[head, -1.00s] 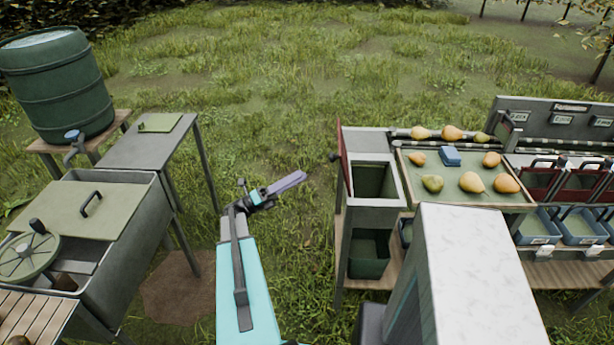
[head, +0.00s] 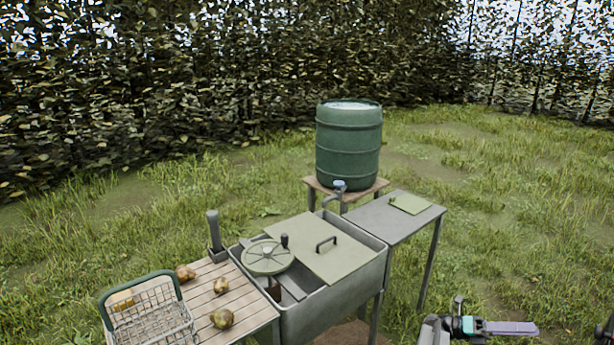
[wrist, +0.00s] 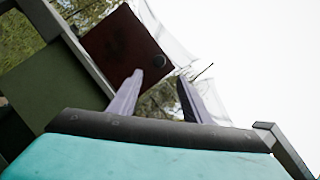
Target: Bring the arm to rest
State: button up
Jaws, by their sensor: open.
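My gripper (head: 512,328) shows at the lower right of the head view, over the grass, with its purple-grey fingers pointing right. In the wrist view my gripper (wrist: 158,95) has its two fingers apart with nothing between them. Past the fingertips in that view is a dark red panel (wrist: 118,45) with a round knob. I cannot tell how far the panel is from the fingers. Most of my arm is outside the head view.
A grey basin (head: 345,300) with a lid and a hand wheel stands left of my gripper. A grey side table (head: 395,225) and a green barrel (head: 349,150) are behind it. A slatted table (head: 235,300) holds brownish fruit and a wire basket (head: 150,315). Open grass lies beyond.

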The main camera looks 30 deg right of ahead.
jog(key=w+a+f+n+t+h, duration=0.25)
jog(key=w+a, duration=0.25)
jog(key=w, duration=0.3)
jog(key=w+a+f+n+t+h, duration=0.2)
jog(key=w+a+f+n+h, duration=0.15)
jog(key=w, duration=0.55)
jog(key=w+a+f+n+t+b, duration=0.1)
jog(key=w+a+f+t, duration=0.2)
jog(key=a+f, duration=0.45)
jog(key=w+a+f+t+b, duration=0.1)
jog(key=w+a+f+t, duration=0.25)
jog(key=a+f, duration=0.35)
jog(key=s+a+f+m+t+y, duration=0.1)
jog(key=s+a+f+m+y, duration=0.2)
jog(key=a, duration=1)
jog(key=s+a+f+m+t+y, duration=0.1)
jog(key=s+a+f+m+y, duration=0.3)
jog(key=a+f+m+y, duration=0.3)
jog(key=s+a+f+m+t+y, duration=0.2)
jog(key=a+f+m+y, duration=0.4)
jog(key=a+f+m, duration=0.6)
jog(key=shift+s+a+f, duration=0.35)
jog(key=shift+s+a, duration=0.35)
jog(key=shift+a, duration=3.8)
